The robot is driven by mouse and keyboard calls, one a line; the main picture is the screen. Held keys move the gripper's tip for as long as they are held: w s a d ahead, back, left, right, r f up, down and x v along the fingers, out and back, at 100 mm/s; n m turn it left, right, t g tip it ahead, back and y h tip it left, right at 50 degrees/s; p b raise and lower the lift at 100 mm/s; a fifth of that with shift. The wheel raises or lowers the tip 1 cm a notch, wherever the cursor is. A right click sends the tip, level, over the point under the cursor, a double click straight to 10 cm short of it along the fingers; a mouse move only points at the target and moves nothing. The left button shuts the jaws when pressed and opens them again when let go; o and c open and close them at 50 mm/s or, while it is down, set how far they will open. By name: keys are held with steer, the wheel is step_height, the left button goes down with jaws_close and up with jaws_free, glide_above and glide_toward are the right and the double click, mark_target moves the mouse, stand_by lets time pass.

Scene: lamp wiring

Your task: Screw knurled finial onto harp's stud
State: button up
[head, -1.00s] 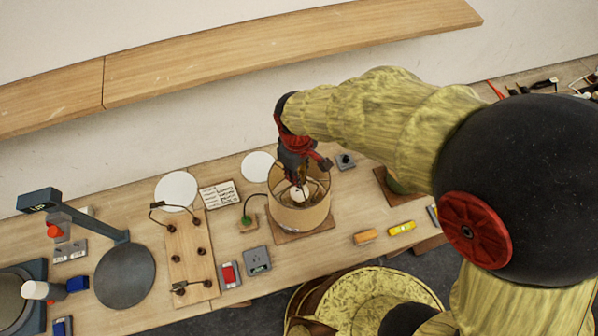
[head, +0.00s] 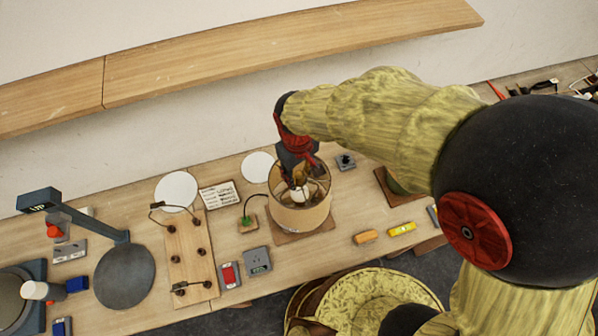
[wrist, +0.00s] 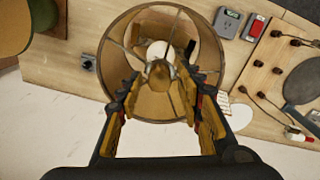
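The lamp's drum shade (head: 299,216) stands on a wooden base, its top open towards my gripper. In the wrist view, the shade (wrist: 203,48) shows spokes across its opening and a white bulb (wrist: 158,50) inside. A small round brass-coloured piece (wrist: 160,72), apparently the finial, sits at the centre of the spokes. My gripper (wrist: 160,80) has its fingers apart on either side of this piece, with a gap showing at each side. In the head view, my gripper (head: 298,180) reaches into the shade's top. The stud and the finial's thread are hidden.
A wiring board (head: 190,255), a grey outlet box (head: 257,260) and a red switch (head: 230,274) lie left of the lamp. An orange block (head: 366,237) and a yellow level (head: 402,229) lie to the right. A desk lamp (head: 125,275) stands further left.

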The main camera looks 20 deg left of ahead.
mark_target(298, 175)
steer(key=o, duration=0.3)
steer(key=shift+o, duration=0.2)
step_height(298, 175, up, 12)
steer(key=shift+a, duration=0.15)
stand_by(0.4)
